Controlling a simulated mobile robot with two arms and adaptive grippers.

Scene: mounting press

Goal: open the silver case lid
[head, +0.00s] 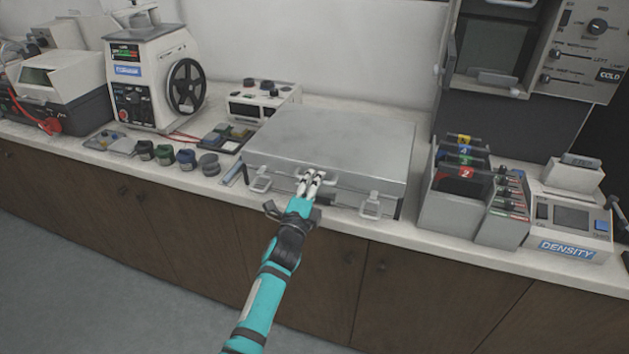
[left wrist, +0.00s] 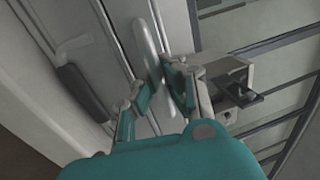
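The silver case (head: 340,135) lies on the counter with its lid down. Two loop latches, a left one (head: 260,181) and a right one (head: 372,206), stick out from its front. My left gripper (head: 313,179) is at the middle of the lid's front edge. In the left wrist view my left gripper's fingers (left wrist: 161,84) lie on either side of a pale narrow tab (left wrist: 146,42) at that edge, close to it. Whether they press on it I cannot tell. A dark handle (left wrist: 82,91) shows beside it. My right gripper is not in view.
Left of the case stand several dark round pots (head: 186,159) and a machine with a black handwheel (head: 187,86). A control box (head: 262,100) is behind it. A grey rack with coloured tabs (head: 455,195) and a density scale (head: 567,222) stand close on the right.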

